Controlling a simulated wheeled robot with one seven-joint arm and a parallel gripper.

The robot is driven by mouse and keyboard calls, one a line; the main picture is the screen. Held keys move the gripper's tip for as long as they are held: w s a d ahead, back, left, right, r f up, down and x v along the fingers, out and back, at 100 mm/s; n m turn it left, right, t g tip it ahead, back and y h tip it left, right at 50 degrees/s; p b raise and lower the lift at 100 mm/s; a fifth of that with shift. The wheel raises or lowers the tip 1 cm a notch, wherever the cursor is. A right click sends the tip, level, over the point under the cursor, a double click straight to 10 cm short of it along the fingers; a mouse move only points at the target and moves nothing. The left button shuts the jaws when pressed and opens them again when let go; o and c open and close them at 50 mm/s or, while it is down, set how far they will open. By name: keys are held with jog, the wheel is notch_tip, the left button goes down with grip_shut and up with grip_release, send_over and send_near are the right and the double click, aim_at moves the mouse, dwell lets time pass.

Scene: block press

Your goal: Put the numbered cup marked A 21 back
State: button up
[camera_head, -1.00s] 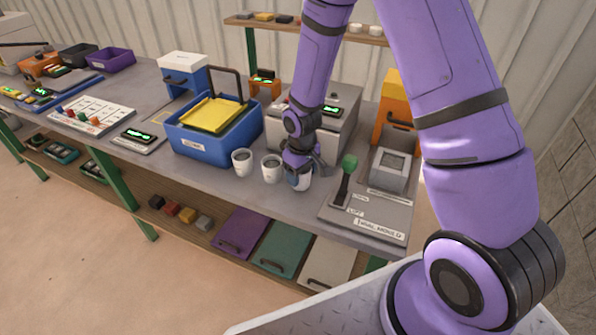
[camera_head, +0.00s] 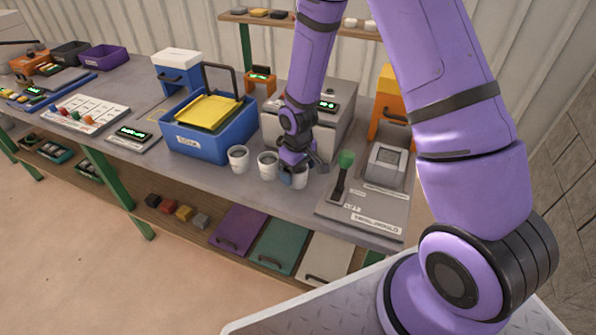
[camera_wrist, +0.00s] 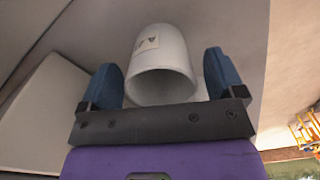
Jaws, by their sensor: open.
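Three white cups stand in a row on the bench in the head view: a left cup (camera_head: 238,158), a middle cup (camera_head: 267,166) and a right cup (camera_head: 299,179). My gripper (camera_head: 294,170) is at the right cup, which it partly covers. In the wrist view one white cup (camera_wrist: 160,75) sits between the blue fingers of my open gripper (camera_wrist: 165,80). Gaps show on both sides, so the fingers do not grip it. That cup carries a label with a partly legible mark starting with A; its number is too small to read.
A blue bin (camera_head: 208,132) with a yellow tray (camera_head: 208,111) stands left of the cups. A press plate with a green-knobbed lever (camera_head: 345,160) stands to the right. A grey machine (camera_head: 335,130) is behind. Bare bench (camera_head: 195,175) lies at front left.

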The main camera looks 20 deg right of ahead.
jog(key=s+d+r+m+t, duration=0.1)
jog(key=s+r, duration=0.2)
jog(key=r, duration=0.7)
jog(key=s+d+r+t, duration=0.1)
jog(key=s+d+r, duration=0.15)
jog(key=r, duration=0.75)
jog(key=s+d+r+m+t, duration=0.1)
jog(key=s+r, duration=0.2)
jog(key=r, duration=0.7)
jog(key=s+d+r+m+t, duration=0.1)
jog(key=s+r, duration=0.4)
jog(key=s, duration=0.3)
jog(key=s+d+r+m+t, duration=0.1)
jog(key=s+r, duration=0.4)
jog(key=s, duration=0.3)
jog(key=shift+s+d+m, duration=0.15)
jog(key=shift+s+m, duration=0.1)
jog(key=shift+m, duration=0.15)
